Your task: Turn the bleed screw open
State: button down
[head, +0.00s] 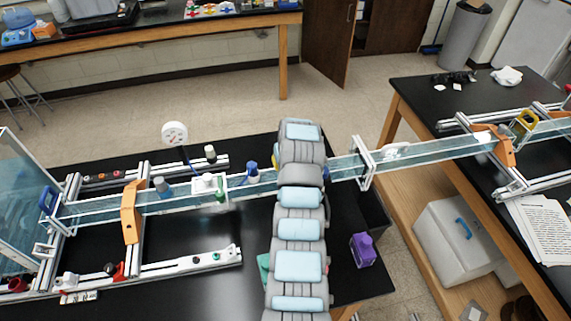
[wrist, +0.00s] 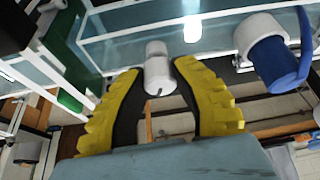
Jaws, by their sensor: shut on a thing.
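The bleed screw (wrist: 158,66) looks like a small white, stepped cylinder below the clear channel in the wrist view. My gripper (wrist: 157,78) has its two yellow, dark-lined fingers on either side of it, shut on it near the fingertips. A small dark mark shows at the screw's near end. In the head view my grey and light-blue arm hides the screw and most of my gripper; only a bit of yellow shows at its left edge. I cannot tell how far the screw is turned.
A white fitting with a blue handle (wrist: 285,65) is close right of my gripper. A green bracket (wrist: 70,40) is at the left. The long clear channel (head: 105,208) runs across the bench on metal rails. An orange support (head: 130,212) and a purple container (head: 362,250) stand nearby.

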jog(key=c, duration=0.8)
grip_release()
jog(key=shift+r, duration=0.1)
jog(key=shift+v, duration=5.85)
jog(key=shift+w, duration=0.15)
